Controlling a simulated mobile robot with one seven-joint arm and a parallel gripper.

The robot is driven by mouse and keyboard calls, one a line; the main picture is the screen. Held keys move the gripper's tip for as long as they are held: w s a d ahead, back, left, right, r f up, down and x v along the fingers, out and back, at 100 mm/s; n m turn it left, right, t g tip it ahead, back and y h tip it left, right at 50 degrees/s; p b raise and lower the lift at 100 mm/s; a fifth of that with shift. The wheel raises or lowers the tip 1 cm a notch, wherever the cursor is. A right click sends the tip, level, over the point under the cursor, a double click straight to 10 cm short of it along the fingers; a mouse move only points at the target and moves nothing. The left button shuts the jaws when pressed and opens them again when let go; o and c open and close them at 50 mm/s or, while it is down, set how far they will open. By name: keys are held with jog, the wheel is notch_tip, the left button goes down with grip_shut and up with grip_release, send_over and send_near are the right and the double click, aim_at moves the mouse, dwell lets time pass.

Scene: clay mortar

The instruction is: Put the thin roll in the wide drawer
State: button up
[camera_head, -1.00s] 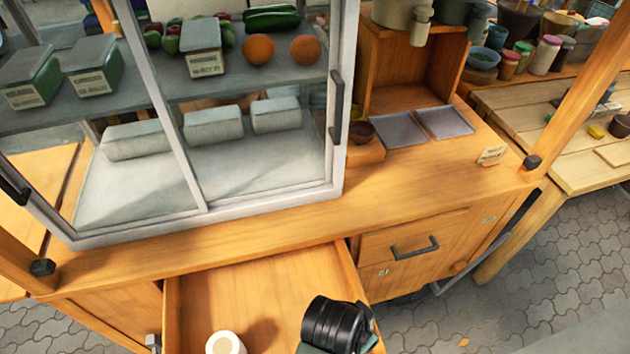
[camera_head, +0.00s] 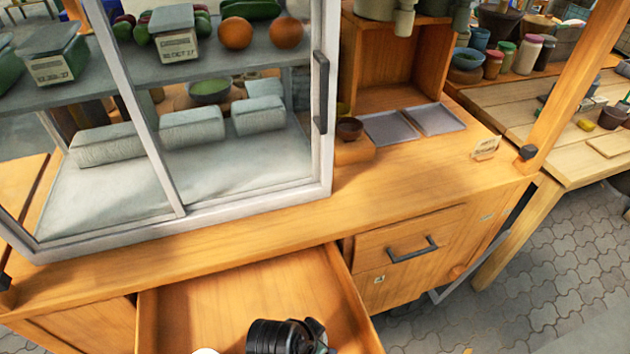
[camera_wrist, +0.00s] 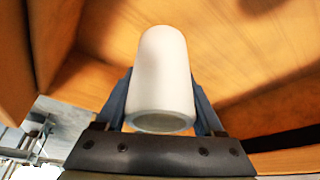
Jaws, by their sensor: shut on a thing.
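A white thin roll (camera_wrist: 163,70) is held between the blue fingers of my gripper (camera_wrist: 163,98) in the wrist view, its open end toward the camera. In the head view only a pale sliver of the roll (camera_head: 205,351) shows at the bottom edge, beside my black wrist. The fingers are hidden there. The wide drawer (camera_head: 245,288) is pulled open and its visible floor is bare. The roll is over or inside the drawer; its height above the floor is unclear. Wooden drawer walls (camera_wrist: 55,40) surround the roll in the wrist view.
The counter edge (camera_head: 235,240) runs above the drawer. A glass display case (camera_head: 325,120) with a white frame stands on the counter. A closed smaller drawer with a dark handle (camera_head: 412,250) is to the right. Two grey trays (camera_head: 440,118) lie on the counter.

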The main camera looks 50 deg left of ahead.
jog(key=shift+f+b, duration=0.35)
jog(key=shift+f, duration=1.55)
jog(key=shift+f, duration=0.15)
jog(key=o, duration=1.3)
jog(key=shift+o, duration=0.2)
jog(key=p+v, duration=0.2)
jog(key=v, duration=1)
jog(key=shift+p, duration=0.3)
